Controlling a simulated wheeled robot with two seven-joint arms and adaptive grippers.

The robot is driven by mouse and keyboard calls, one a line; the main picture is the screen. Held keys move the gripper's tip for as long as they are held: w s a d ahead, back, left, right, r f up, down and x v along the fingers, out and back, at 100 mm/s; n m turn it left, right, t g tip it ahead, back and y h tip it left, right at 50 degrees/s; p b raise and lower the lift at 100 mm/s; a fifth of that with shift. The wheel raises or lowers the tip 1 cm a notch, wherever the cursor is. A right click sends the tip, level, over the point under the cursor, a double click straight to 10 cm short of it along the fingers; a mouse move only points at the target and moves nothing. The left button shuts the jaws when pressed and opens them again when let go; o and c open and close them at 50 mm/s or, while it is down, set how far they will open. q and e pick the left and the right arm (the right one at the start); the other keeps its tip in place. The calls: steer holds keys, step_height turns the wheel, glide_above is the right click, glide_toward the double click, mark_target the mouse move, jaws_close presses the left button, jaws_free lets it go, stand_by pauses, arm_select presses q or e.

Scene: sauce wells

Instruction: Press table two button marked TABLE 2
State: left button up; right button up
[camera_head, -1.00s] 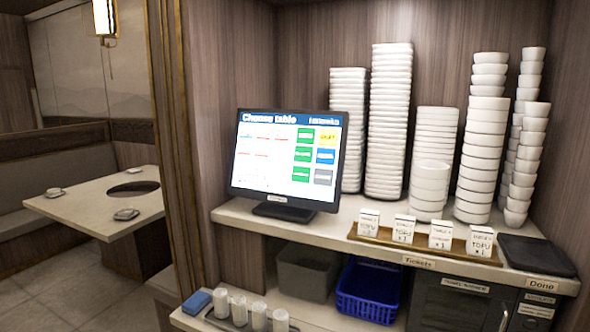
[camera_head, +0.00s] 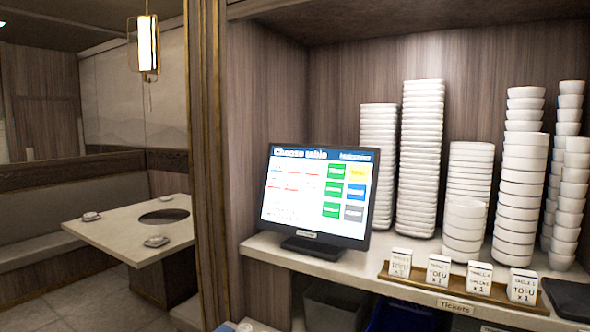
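A monitor (camera_head: 318,196) stands on the counter, its screen turned to the front. Its blue header reads "Choose table". White cells with small red text fill the left and middle of the screen. Green, yellow, blue and grey buttons (camera_head: 346,190) fill its right side. The labels are too small to read, so I cannot tell which one is TABLE 2. Neither of my grippers is in view.
Tall stacks of white dishes (camera_head: 420,160) and bowls (camera_head: 520,175) stand behind and right of the monitor. A wooden ticket tray (camera_head: 400,281) holds white ticket blocks along the counter's front edge. A dining table (camera_head: 130,230) is at left.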

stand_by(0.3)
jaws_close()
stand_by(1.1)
